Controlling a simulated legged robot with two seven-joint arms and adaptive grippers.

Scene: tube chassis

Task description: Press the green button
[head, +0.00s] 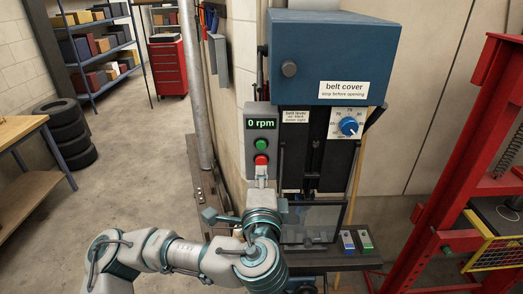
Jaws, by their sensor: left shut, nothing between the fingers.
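The green button (261,144) sits on a grey control box (248,136) on the drill press, below a display (261,123) reading 0 rpm. A red button (262,160) is directly below the green one. My left gripper (262,172) is shut and empty, its fingers pointing up just below the red button in the picture. It overlaps the lower part of the box; I cannot tell whether it touches the red button. The green button is uncovered. My right gripper is not in view.
The blue belt cover (330,60) overhangs the box's right side. A blue dial (348,126) is to the right. A clear guard (312,220) stands by my wrist. A red press frame (450,150) is at right, a wooden bench (20,130) at left. Open floor lies between.

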